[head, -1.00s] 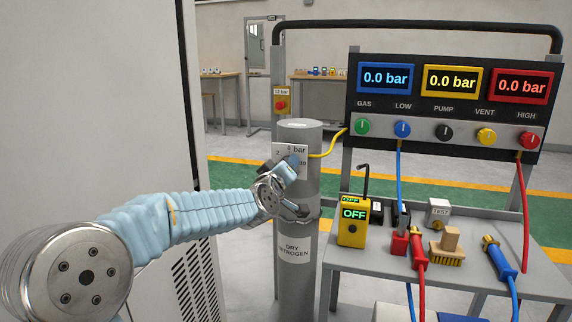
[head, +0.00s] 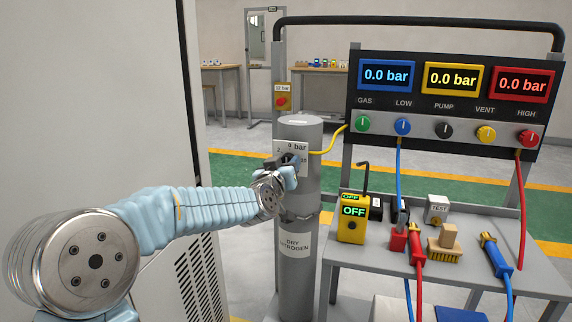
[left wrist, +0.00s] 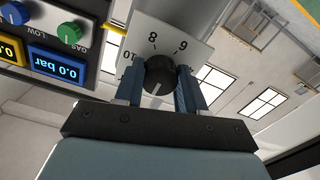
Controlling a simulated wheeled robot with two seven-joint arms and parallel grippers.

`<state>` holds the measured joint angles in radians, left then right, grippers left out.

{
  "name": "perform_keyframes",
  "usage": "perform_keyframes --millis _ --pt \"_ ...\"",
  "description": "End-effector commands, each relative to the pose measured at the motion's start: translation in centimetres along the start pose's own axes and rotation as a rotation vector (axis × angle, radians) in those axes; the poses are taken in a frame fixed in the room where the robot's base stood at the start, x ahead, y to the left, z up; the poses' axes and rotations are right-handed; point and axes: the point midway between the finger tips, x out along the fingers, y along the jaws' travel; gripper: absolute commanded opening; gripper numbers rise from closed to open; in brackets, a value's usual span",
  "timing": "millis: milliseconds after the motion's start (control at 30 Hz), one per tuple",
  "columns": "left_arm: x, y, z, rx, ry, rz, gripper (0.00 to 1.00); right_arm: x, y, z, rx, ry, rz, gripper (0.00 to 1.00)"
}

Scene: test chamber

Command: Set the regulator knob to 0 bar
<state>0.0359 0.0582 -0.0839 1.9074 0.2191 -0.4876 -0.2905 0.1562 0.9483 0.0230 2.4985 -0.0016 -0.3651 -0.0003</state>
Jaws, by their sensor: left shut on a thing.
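The regulator knob (left wrist: 160,75) is black and round, on a pale dial plate (left wrist: 165,32) marked 10, 8 and 6 in the left wrist view. Its white pointer line aims down in that view, away from the 8 and 6. My left gripper (left wrist: 159,78) has its blue fingers on both sides of the knob, shut on it. In the head view the gripper (head: 286,161) covers the knob and part of the plate (head: 297,147); a 0 and "bar" show along its top. The plate is on the grey dry nitrogen cylinder (head: 300,203). My right gripper is out of view.
A yellow hose (head: 331,143) runs from the cylinder to the gauge panel (head: 447,107), whose displays read 0.0 bar. A bench (head: 350,257) with a yellow meter (head: 352,225) and tools stands to the right. A pale cabinet (head: 100,100) is close on the left.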

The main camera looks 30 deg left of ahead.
Motion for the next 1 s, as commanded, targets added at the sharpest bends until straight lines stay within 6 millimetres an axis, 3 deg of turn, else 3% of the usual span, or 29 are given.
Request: perform_keyframes --millis 300,333,500,833,1000 --pt "0.0 0.1 0.7 0.005 -0.015 0.004 0.09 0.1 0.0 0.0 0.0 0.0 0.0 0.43" --pt "0.0 0.1 0.7 0.005 -0.015 0.004 0.41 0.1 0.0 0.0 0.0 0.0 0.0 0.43" --pt "0.0 0.1 0.5 0.003 -0.011 0.002 0.65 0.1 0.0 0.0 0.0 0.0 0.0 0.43" --pt "-0.4 0.0 0.2 0.001 -0.004 0.001 0.65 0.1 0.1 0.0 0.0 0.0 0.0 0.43" --pt "-3.1 0.0 0.2 0.0 -0.002 0.002 0.65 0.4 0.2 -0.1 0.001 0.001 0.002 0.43"
